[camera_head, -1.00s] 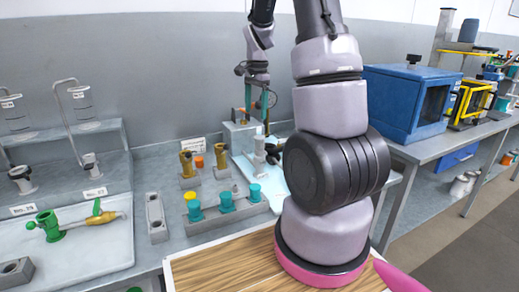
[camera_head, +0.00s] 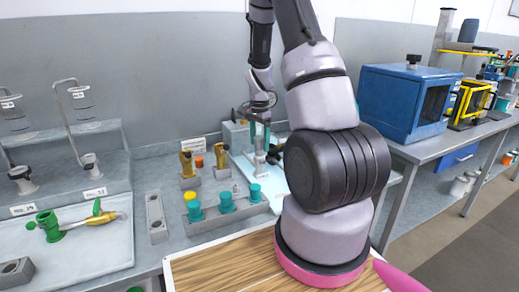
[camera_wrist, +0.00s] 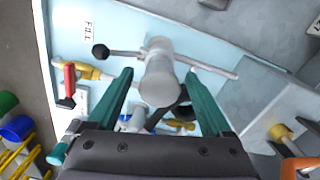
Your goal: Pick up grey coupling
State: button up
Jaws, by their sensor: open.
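A pale grey cylindrical piece (camera_wrist: 158,78), which looks like the grey coupling, stands on a light blue board in the wrist view. A thin grey crossbar with a black knob (camera_wrist: 100,51) runs behind its far end. My gripper (camera_wrist: 159,84) is open, with one teal finger on each side of the piece and visible gaps to both. In the head view my gripper (camera_head: 259,132) points down just above the grey piece (camera_head: 260,157), which is partly hidden by the fingers. Contact cannot be told.
Brass fittings (camera_head: 187,163) and a grey block with teal and yellow caps (camera_head: 227,207) stand left of the board. In the wrist view, a red-handled yellow valve (camera_wrist: 69,80) lies left and a grey block (camera_wrist: 255,95) stands close on the right. A blue cabinet (camera_head: 400,100) stands right.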

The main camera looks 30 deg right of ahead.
jog(key=shift+f, duration=0.5)
jog(key=shift+c, duration=0.3)
grip_shut()
jog(key=shift+r, duration=0.1)
notch_tip(320, 180, up, 10)
